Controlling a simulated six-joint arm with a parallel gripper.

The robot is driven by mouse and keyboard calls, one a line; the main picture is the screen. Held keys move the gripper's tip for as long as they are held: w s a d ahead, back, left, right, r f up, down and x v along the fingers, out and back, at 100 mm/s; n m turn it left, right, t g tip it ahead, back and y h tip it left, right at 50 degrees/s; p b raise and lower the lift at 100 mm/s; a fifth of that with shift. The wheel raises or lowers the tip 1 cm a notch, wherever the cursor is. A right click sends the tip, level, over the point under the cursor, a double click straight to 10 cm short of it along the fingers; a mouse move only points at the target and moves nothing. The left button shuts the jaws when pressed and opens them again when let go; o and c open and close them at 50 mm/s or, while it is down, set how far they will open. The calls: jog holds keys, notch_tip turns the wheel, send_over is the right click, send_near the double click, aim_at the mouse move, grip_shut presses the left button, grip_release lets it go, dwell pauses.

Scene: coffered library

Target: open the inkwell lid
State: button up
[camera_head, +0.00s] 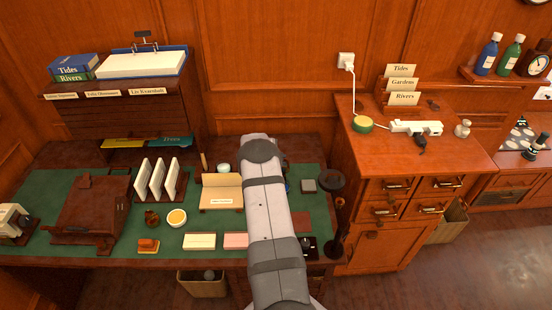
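My grey arm rises from the bottom edge across the green-topped desk (112,252) and ends in a rounded joint above the desk's back half. My gripper does not show; the arm hides it from this view. I cannot pick out the inkwell or its lid with certainty. A small dark blue thing shows only partly at the arm's right edge, too covered to identify. A small brown pot (152,218) stands on the desk to the left, beside a round dish with yellow contents (177,217). A small pale-topped jar (223,169) stands near the back of the desk.
A grey square block (308,185) and a dark round object (331,180) lie right of my arm. A wooden stand (221,194) is close on its left. Upright white cards (157,180) and a brown leather case (92,209) stand farther left. A drawer cabinet (401,217) borders the desk.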

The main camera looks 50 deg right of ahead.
jog(key=v, duration=0.3)
jog(key=b+v, duration=0.1)
jog(key=v, duration=0.2)
jog(key=shift+w+d+r, duration=0.2)
jog(key=shift+r, duration=0.05)
jog(key=shift+s+a+r, duration=0.2)
jog(key=shift+a+r, duration=0.1)
jog(key=shift+a, duration=0.1)
